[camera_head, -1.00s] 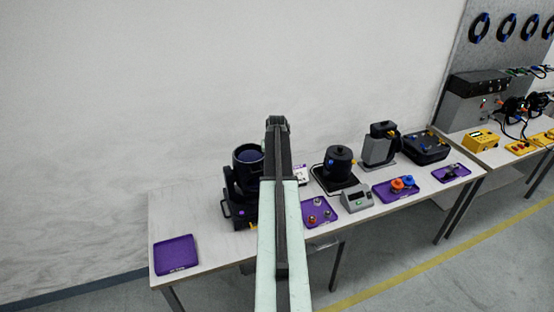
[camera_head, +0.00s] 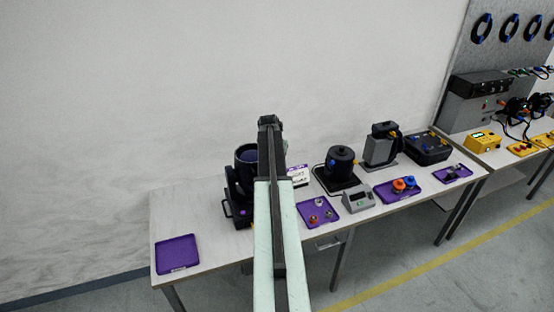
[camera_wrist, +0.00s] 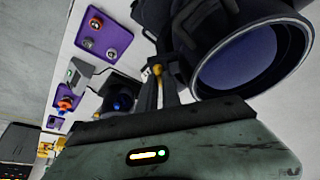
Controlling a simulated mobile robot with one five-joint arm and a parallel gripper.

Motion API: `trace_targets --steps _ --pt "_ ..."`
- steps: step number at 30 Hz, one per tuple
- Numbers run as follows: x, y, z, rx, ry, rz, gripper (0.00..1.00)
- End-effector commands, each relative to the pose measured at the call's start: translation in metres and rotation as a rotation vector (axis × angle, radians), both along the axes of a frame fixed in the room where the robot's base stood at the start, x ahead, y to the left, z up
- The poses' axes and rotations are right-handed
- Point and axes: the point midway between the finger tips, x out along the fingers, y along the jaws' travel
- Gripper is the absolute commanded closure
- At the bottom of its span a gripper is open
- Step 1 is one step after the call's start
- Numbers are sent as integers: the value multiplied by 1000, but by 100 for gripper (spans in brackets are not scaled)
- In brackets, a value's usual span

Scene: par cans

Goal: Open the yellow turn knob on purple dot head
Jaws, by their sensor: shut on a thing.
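The purple dot head is a black moving-head light (camera_head: 241,214) on the table, with a wide round lens and a small purple dot on its base. My arm covers its right side in the head view. In the wrist view its big lens barrel (camera_wrist: 245,62) fills the upper right. The yellow turn knob (camera_wrist: 157,69) is small and shows at the tips of my gripper (camera_wrist: 158,78), beside the barrel. My gripper is shut on the knob. The fingers hide part of it, so its turned angle cannot be told. In the head view my arm hides the knob.
An empty purple tray (camera_head: 177,254) lies at the table's left end. Right of the head are a purple tray with small parts (camera_head: 318,212), a grey device (camera_head: 358,199), a black round fixture (camera_head: 340,163) and a tray with orange and blue knobs (camera_head: 398,190).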

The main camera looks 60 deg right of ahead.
Motion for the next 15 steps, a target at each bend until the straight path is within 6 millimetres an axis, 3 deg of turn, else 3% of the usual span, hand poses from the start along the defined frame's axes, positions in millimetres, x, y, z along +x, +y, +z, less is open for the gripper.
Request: trace_targets --steps 4,6,7,15 --pt "-2 -2 0 -2 2 -3 100" --pt "-2 -2 0 -2 2 -3 72" --pt "-2 -2 0 -2 2 -3 70" --pt "-1 -1 0 0 1 -1 70"
